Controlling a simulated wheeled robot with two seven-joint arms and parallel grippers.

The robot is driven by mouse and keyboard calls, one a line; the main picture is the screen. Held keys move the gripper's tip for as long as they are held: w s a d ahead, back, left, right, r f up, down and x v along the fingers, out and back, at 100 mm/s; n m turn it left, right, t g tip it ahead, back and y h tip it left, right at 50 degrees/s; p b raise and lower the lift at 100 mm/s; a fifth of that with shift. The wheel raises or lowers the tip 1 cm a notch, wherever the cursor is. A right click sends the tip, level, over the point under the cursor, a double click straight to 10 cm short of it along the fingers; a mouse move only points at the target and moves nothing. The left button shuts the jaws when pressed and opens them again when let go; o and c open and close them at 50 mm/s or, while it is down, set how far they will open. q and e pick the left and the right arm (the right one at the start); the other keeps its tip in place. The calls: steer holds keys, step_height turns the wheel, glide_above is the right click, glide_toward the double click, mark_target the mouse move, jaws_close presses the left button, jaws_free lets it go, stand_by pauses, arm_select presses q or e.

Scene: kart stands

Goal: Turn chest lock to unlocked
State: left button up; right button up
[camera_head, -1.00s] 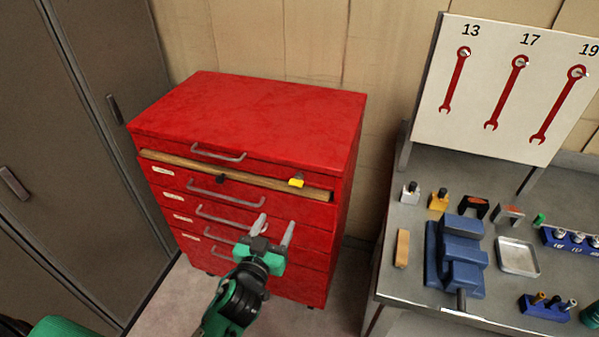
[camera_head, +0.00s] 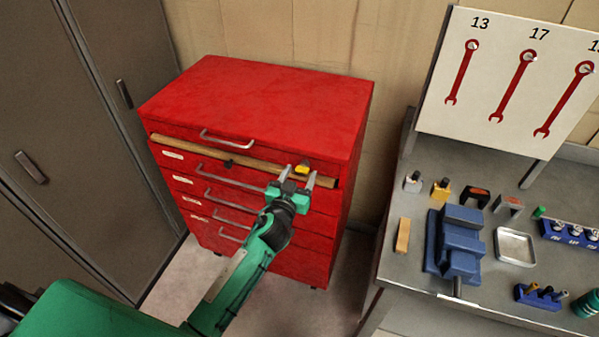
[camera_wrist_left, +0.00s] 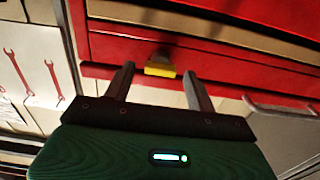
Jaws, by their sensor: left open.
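The red tool chest (camera_head: 260,100) stands against the wall in the head view, with several drawers and grey bar handles. A small yellow lock piece (camera_head: 303,168) sits at the right end of its wooden strip, near the top. The yellow piece also shows in the left wrist view (camera_wrist_left: 160,70), beyond and between my fingertips. My left gripper (camera_head: 298,176) is open and empty, just in front of and slightly below the yellow piece, apparently not touching it. It also shows in the left wrist view (camera_wrist_left: 160,85). My right gripper is not in view.
A grey workbench (camera_head: 400,275) stands to the right with a blue vise (camera_head: 460,245), a metal tray (camera_head: 515,246) and small parts. A wrench board (camera_head: 510,85) rises behind it. A grey cabinet (camera_head: 75,120) stands left. Floor is clear between chest and bench.

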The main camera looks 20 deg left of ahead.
arm_select(q)
steer(key=shift+w, duration=0.25)
steer(key=c, duration=1)
